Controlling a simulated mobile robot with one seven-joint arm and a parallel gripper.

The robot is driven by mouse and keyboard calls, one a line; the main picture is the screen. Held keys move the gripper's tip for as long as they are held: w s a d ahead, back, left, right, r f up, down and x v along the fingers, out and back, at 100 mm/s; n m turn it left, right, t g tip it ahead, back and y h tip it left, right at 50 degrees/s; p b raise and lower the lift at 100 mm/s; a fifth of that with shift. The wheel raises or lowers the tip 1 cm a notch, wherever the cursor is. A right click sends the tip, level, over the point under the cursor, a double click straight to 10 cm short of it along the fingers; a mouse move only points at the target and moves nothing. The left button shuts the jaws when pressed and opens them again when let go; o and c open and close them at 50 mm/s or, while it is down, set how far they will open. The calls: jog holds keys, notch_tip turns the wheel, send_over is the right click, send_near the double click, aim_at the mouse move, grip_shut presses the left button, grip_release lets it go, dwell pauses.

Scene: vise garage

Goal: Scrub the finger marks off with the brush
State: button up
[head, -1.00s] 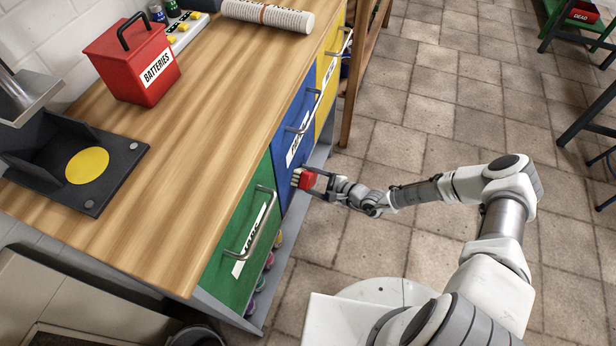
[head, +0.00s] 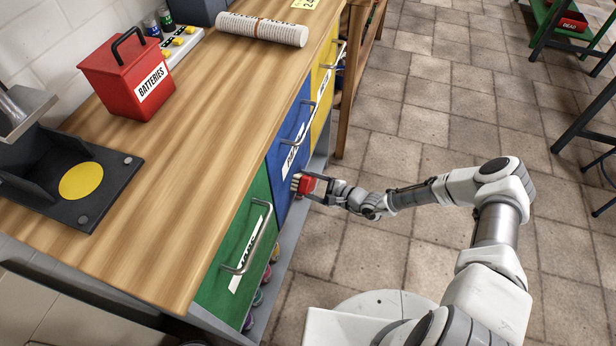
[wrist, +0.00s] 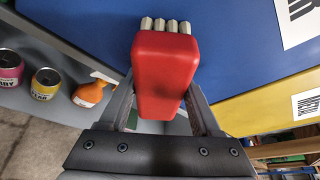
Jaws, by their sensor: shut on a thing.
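My gripper (head: 318,187) is shut on a brush (head: 303,184) with a red body and pale bristles. In the wrist view the brush (wrist: 165,70) sits between the two fingers (wrist: 160,110), its bristle tufts toward the blue drawer front (wrist: 220,40). In the head view the bristles are at the lower part of the blue drawer (head: 291,145), near its border with the green drawer (head: 235,245). I cannot tell whether the bristles touch the drawer. No finger marks can be made out in either view.
Drawer handles (head: 262,235) stick out from the fronts. The wooden bench top (head: 220,130) holds a red battery box (head: 120,85) and a rolled paper (head: 262,29). Cans (wrist: 45,85) stand on a shelf below the drawers. The tiled floor (head: 420,120) at right is open.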

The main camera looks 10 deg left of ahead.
jog(key=shift+s+a+p, duration=0.25)
jog(key=shift+s+p, duration=0.75)
jog(key=shift+s, duration=0.25)
jog(key=shift+d+r+p, duration=0.1)
jog(key=shift+r+p, duration=0.7)
jog(key=shift+p, duration=0.05)
jog(key=shift+w+f+b, duration=0.2)
jog(key=shift+w+b, duration=0.3)
jog(key=shift+w+d+b, duration=0.1)
jog(key=shift+w+b, duration=0.4)
jog(key=shift+w, duration=0.3)
jog(key=shift+w+b, duration=0.4)
jog(key=shift+w, duration=0.25)
jog(key=shift+w+r, duration=0.1)
jog(key=shift+w, duration=0.05)
jog(key=shift+d+r, duration=0.1)
jog(key=shift+r, duration=0.05)
